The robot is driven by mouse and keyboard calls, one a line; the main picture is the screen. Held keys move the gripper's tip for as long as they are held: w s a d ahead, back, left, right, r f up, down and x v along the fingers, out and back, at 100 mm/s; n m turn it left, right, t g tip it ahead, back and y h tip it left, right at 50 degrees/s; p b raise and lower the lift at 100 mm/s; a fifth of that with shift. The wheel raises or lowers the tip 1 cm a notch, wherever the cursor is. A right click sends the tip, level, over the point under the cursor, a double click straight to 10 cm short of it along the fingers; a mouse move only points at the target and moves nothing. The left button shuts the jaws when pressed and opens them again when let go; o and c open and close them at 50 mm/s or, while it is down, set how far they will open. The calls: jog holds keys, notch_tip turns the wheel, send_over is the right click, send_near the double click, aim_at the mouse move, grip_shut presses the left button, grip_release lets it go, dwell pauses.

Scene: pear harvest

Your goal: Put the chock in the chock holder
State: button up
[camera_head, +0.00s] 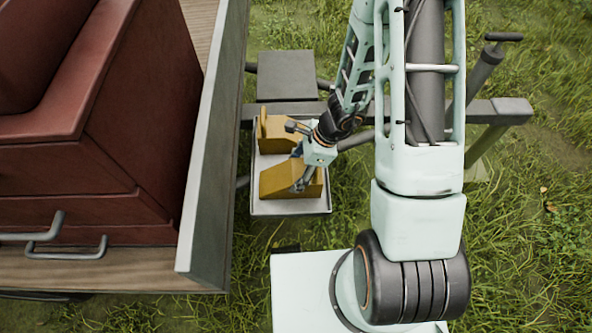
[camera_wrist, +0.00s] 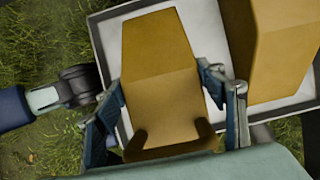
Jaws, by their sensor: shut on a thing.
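A yellow chock (camera_wrist: 158,65) lies between the two fingers of my gripper (camera_wrist: 168,118) in the wrist view, with a finger against each side. In the head view this chock (camera_head: 280,181) is at the front of the chock holder, partly covered by my gripper (camera_head: 303,180). The chock holder is a shallow light-grey tray (camera_head: 290,208); its rim also shows in the wrist view (camera_wrist: 97,18). A second yellow chock (camera_head: 280,127) stands in the back of the tray, and it shows at the right in the wrist view (camera_wrist: 270,50). I cannot tell whether the held chock touches the tray floor.
A trailer with a grey side wall (camera_head: 213,150) and dark red crates (camera_head: 150,110) stands close to the left of the tray. A dark grey box (camera_head: 286,75) and a metal bar (camera_head: 490,112) lie behind it. Grass (camera_head: 530,220) is open to the right.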

jog(key=shift+f, duration=0.15)
jog(key=o, duration=1.7)
jog(key=shift+r, duration=0.5)
jog(key=p+v, duration=0.5)
jog(key=v, duration=0.6)
jog(key=shift+d+r, duration=0.15)
jog(key=shift+d, duration=0.1)
